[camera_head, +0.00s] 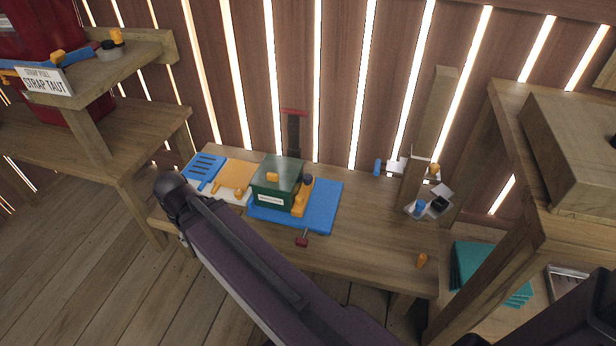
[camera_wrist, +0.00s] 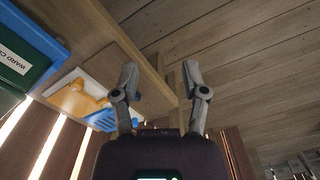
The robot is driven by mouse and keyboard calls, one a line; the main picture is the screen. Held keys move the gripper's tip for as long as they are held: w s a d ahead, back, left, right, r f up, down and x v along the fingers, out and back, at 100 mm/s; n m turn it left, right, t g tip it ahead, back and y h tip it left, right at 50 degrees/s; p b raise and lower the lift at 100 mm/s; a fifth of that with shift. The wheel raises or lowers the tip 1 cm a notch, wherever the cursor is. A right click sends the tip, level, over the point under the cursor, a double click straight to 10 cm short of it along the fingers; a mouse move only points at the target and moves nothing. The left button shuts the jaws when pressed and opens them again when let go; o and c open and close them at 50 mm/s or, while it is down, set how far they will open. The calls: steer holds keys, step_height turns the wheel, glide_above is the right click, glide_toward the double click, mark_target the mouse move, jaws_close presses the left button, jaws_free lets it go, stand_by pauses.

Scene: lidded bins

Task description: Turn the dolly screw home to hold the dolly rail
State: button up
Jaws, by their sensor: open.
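The green bin (camera_head: 277,183) stands on a blue board (camera_head: 322,208) on the workbench; this board may be the dolly. A yellow-orange bar (camera_head: 303,201) lies along the bin's right side and may be the dolly rail. A dark round knob (camera_head: 308,180) stands near it; I cannot tell if it is the dolly screw. In the wrist view the blue board (camera_wrist: 35,38) and green bin (camera_wrist: 22,62) are at the left edge. My gripper (camera_wrist: 159,78) is open and empty, apart from them. The head view does not clearly show it.
A white board (camera_wrist: 68,92) with yellow and blue pieces lies left of the bin. A red-headed piece (camera_head: 302,242) is at the bench's front edge. An orange peg (camera_head: 421,261) lies at right. A wooden post (camera_head: 434,110) with fittings stands behind. Shelves flank the bench (camera_head: 370,235).

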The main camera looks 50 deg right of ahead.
steer(key=o, duration=0.4)
steer(key=shift+a, duration=0.1)
steer(key=shift+w+d, duration=0.3)
steer(key=shift+d, duration=0.35)
steer(key=d+n+y, duration=0.1)
steer(key=d+n, duration=0.1)
steer(key=d, duration=1)
steer(key=d+r+n+t+y, duration=0.1)
steer(key=d+n, duration=0.1)
steer(key=d, duration=0.9)
steer(key=w+d+n+t, duration=0.1)
steer(key=d+n, duration=0.1)
steer(key=d, duration=1)
steer(key=shift+d+r+y+p, duration=0.2)
steer(key=shift+d+y+p, duration=0.1)
steer(key=shift+y, duration=0.1)
steer(key=n+t, duration=0.1)
steer(key=n, duration=0.1)
glide_toward(309, 177)
steer(key=v, duration=0.3)
steer(key=shift+s+d+r, duration=0.2)
steer(key=shift+s+d, duration=0.05)
steer(key=shift+s, duration=0.1)
steer(key=shift+f, duration=0.15)
steer(key=b+x, duration=0.8)
steer(key=x, duration=0.1)
steer(key=b+x, duration=0.4)
steer(key=shift+w+a+f+b, duration=0.15)
steer(key=shift+w+b, duration=0.15)
steer(key=shift+w, duration=0.1)
